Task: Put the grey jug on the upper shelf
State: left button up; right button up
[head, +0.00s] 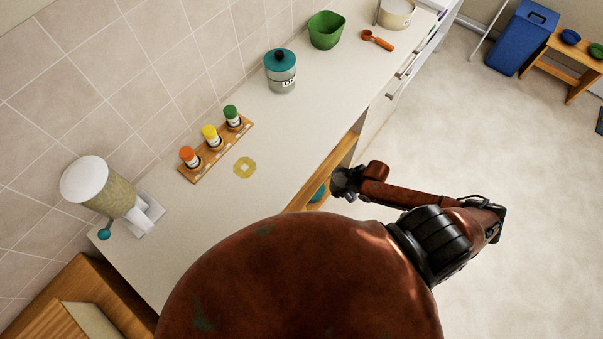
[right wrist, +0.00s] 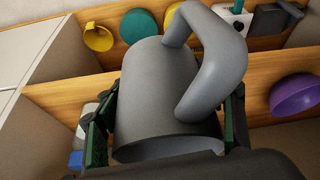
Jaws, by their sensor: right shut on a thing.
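The grey jug (right wrist: 150,90) fills the middle of the right wrist view, its thick curved handle at the upper right. My right gripper (right wrist: 165,125) is shut on it, with one dark green-lined finger on either side of the body. In the head view, my right gripper (head: 337,184) is at the open front of the cupboard under the counter, and I cannot make out the jug there. Wooden shelf boards (right wrist: 62,97) lie beyond the jug in the right wrist view. It is partly hiding them. My left gripper is not in view.
On the counter (head: 300,125) stand a spice rack (head: 216,150), a teal-lidded jar (head: 281,75) and a dispenser (head: 105,190). Open floor lies at right.

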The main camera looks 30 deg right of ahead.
notch_tip(320, 180, down, 7)
jog(key=b, duration=0.6)
jog(key=w+a, duration=0.3)
jog(key=w, duration=0.2)
jog(key=w+a+b, duration=0.1)
jog(key=w+a, duration=0.1)
jog(key=w, duration=0.4)
jog(key=w+a+b, duration=0.1)
jog(key=w+a, duration=0.2)
jog(key=w, duration=0.2)
jog(key=shift+w+a+r, duration=0.1)
jog(key=shift+w+a, duration=0.05)
jog(key=shift+a, duration=0.2)
jog(key=shift+f, duration=0.4)
jog(key=shift+d+r, duration=0.1)
jog(key=o, duration=1.9)
jog(key=shift+s, duration=0.2)
